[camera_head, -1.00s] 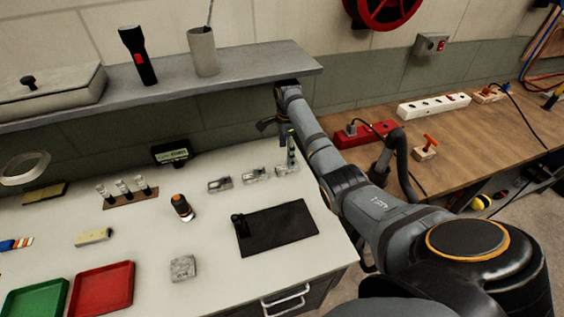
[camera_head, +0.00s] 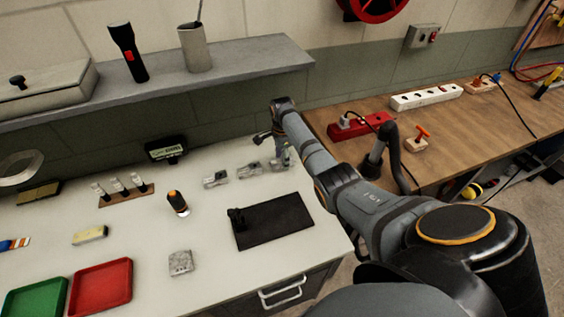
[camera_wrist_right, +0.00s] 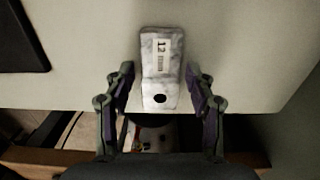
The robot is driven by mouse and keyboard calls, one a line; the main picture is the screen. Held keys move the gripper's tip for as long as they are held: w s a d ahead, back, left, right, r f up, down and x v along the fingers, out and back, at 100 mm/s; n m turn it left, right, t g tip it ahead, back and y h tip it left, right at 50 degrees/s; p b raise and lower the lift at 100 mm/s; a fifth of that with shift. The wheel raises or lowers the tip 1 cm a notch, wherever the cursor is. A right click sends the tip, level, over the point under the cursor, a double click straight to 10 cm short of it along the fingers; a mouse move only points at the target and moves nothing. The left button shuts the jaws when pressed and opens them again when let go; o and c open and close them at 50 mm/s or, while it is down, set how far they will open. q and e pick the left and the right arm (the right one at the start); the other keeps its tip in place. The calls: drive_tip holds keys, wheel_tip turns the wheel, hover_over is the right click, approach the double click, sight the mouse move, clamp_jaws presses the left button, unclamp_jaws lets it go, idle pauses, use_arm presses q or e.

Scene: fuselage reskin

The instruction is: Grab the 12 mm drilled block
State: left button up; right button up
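In the right wrist view a pale grey mottled block (camera_wrist_right: 161,91) carries a white "12 mm" label and has a dark round hole in its near face. My right gripper (camera_wrist_right: 160,74) is open, with one finger on each side of the block's near end; I see gaps beside the block. In the head view this gripper (camera_head: 275,146) is at the right end of a row of small grey blocks, over the rightmost block (camera_head: 280,164), which it partly hides. The other two are the middle block (camera_head: 250,171) and the left block (camera_head: 216,180). My left gripper is not in view.
A dark mat (camera_head: 272,222) with a small black fixture (camera_head: 236,216) lies in front of the blocks. An orange-topped tool (camera_head: 177,203) stands to the left. The shelf (camera_head: 160,90) overhangs behind. The white tabletop's right edge is close to the blocks.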

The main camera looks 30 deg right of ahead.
sight(281, 161)
clamp_jaws()
drive_tip(key=shift+w+r, duration=0.1)
drive_tip(key=shift+r, duration=0.05)
drive_tip(key=shift+r, duration=0.25)
drive_tip(key=r, duration=0.3)
drive_tip(key=shift+a, duration=0.2)
drive_tip(key=s+a+r+p, duration=0.8)
drive_tip(key=s+a+r, duration=0.1)
drive_tip(key=shift+s+a+r, duration=0.15)
drive_tip(key=shift+s+a, duration=0.2)
drive_tip(key=shift+a, duration=0.05)
